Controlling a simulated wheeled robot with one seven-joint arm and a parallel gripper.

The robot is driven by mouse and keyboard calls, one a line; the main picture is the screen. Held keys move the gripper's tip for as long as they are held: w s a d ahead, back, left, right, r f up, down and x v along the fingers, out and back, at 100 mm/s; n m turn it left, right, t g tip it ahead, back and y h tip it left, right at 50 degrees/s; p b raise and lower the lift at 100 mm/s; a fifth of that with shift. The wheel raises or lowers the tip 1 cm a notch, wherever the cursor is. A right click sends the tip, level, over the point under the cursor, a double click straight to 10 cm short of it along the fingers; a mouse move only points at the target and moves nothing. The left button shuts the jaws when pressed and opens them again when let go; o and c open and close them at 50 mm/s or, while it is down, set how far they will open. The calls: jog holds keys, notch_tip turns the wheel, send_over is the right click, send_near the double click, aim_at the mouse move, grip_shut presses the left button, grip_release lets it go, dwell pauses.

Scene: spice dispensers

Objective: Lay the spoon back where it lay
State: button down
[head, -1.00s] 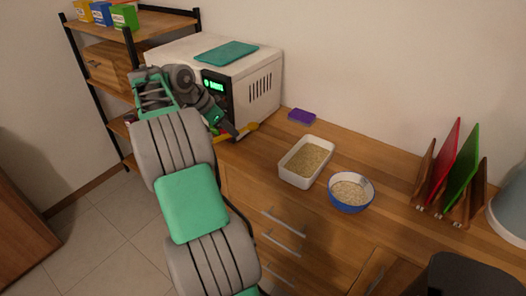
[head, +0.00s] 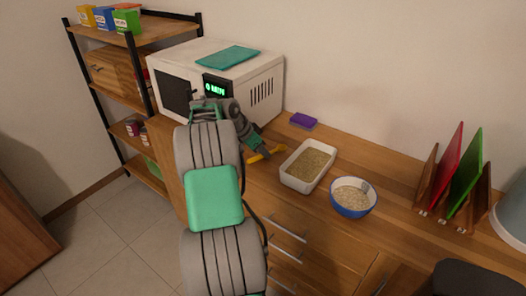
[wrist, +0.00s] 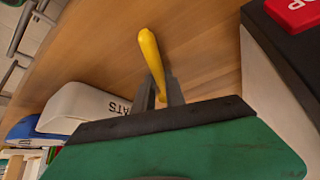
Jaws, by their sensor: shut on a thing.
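A yellow spoon (head: 268,154) is held low over the wooden counter, left of the white tray of grain. My gripper (head: 262,151) is shut on it. In the wrist view the spoon's yellow handle (wrist: 151,55) sticks out beyond my gripper's dark fingers (wrist: 161,92). The rest of the spoon is hidden behind the green gripper body. I cannot tell whether the spoon touches the counter.
The white tray (head: 284,180) and the blue bowl (head: 349,208) stand right of my gripper. The microwave (head: 262,88) is behind it to the left. A purple sponge (head: 303,121) lies behind. Boards stand in a rack (head: 425,180) farther right. Bare counter (head: 285,135) lies between microwave and tray.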

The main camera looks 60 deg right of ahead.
jog(key=shift+f, duration=0.2)
jog(key=c, duration=1.4)
grip_release()
